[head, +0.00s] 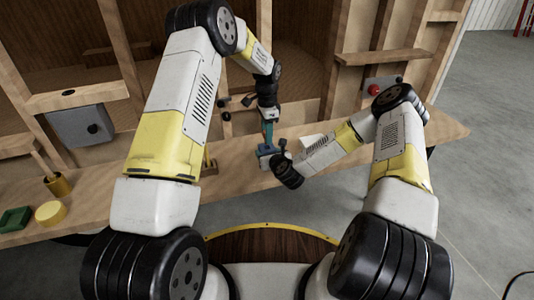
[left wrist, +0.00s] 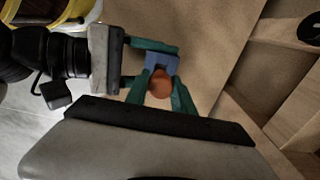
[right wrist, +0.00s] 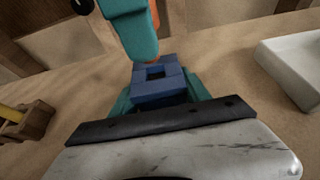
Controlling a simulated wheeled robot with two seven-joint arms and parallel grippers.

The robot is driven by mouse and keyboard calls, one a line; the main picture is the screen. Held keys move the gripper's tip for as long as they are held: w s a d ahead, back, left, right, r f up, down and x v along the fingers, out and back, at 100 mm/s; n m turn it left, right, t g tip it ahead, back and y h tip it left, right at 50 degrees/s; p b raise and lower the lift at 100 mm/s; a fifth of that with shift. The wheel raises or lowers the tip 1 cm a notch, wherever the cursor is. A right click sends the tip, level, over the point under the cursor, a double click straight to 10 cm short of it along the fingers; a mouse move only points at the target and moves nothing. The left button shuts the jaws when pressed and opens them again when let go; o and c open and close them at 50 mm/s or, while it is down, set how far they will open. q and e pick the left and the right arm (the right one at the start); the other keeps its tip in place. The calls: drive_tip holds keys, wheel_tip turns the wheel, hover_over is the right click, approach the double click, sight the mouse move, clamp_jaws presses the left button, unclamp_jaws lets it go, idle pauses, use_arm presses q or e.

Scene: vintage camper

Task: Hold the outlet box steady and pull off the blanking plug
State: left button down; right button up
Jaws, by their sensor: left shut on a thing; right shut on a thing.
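The outlet box is a small blue block (right wrist: 180,78) with a square dark opening. My right gripper (right wrist: 160,100) is shut on it, one teal finger on each side, above the wooden bench. The blanking plug is orange (left wrist: 160,84) and sits between the teal fingers of my left gripper (left wrist: 160,92), which is shut on it. The left fingers come down from above, right beside the box. In the head view both grippers meet over the bench and the blue box (head: 266,150) is small there. Whether the plug still touches the box is hard to tell.
A white tray (right wrist: 295,65) lies on the bench to the right of the box. A wooden block with a yellow part (right wrist: 28,122) stands left.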

use_arm(q)
drive_tip(key=shift+r, duration=0.1)
drive_tip(key=shift+r, duration=1.95)
use_arm(e)
drive_tip(key=o, duration=1.6)
drive_tip(key=shift+o, duration=0.2)
drive_tip(key=shift+s, duration=0.1)
drive_tip(key=v, duration=1.2)
